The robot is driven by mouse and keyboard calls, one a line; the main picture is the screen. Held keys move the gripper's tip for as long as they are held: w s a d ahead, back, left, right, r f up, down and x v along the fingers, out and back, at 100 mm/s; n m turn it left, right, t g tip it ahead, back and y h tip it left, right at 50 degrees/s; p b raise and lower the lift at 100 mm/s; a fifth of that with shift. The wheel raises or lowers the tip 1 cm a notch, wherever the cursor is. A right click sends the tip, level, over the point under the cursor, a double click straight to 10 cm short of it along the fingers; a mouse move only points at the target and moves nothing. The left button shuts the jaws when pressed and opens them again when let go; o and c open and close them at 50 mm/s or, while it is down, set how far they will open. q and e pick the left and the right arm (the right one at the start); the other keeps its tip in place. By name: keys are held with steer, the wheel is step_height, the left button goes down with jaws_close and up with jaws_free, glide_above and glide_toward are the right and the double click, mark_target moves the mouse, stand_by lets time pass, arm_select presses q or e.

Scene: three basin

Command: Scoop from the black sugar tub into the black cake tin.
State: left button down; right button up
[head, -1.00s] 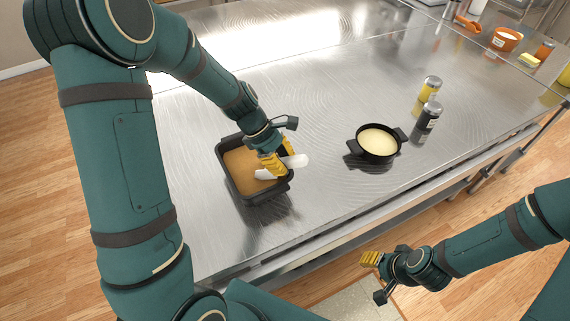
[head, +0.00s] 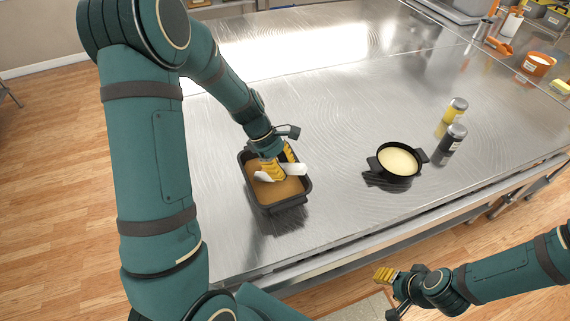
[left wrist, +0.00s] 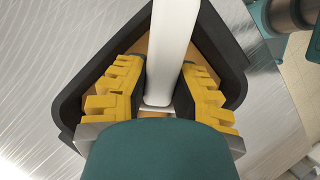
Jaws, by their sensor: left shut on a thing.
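The black rectangular tub (head: 304,190) with tan-brown contents, which looks like the sugar tub, stands left of centre on the steel table. My left gripper (head: 272,170) is over it, shut on the white scoop (head: 293,169). The scoop is partly hidden by the fingers; its lower end is at the tan contents, and I cannot tell how deep or how full it is. The left wrist view shows the white scoop handle (left wrist: 170,45) between the yellow fingers (left wrist: 158,90). A round black two-handled pan (head: 374,164) with pale cream contents, which may be the cake tin, stands to the right. My right gripper (head: 385,277) is empty, below the table's front edge.
A dark-bodied shaker (head: 453,142) and a yellow one (head: 455,110) stand right of the round pan. An orange tub (head: 538,64) and other containers are at the far right. The steel between tub and pan is clear.

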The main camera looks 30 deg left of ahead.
mark_target(293, 165)
arm_select(q)
steer(key=shift+d+r+y+p, duration=0.2)
steer(key=shift+y+p, duration=0.4)
steer(key=shift+p, duration=0.6)
steer(key=shift+d+r+y+p, duration=0.1)
steer(key=shift+d+y+p, duration=0.15)
steer(key=shift+y+p, duration=0.65)
steer(key=shift+d+y+p, duration=0.2)
steer(key=shift+y+p, duration=0.2)
steer(key=shift+p, duration=0.5)
steer(key=shift+d+r, duration=0.1)
steer(key=shift+d, duration=0.05)
steer(key=shift+d+r+y, duration=0.15)
steer(key=shift+r+y, duration=0.05)
steer(key=shift+y, duration=0.1)
steer(key=shift+d+r+y, duration=0.3)
steer(key=shift+r+y, duration=0.25)
steer(key=shift+r, duration=0.05)
steer(key=shift+d+r+y, duration=0.25)
steer(key=shift+r+y, duration=0.3)
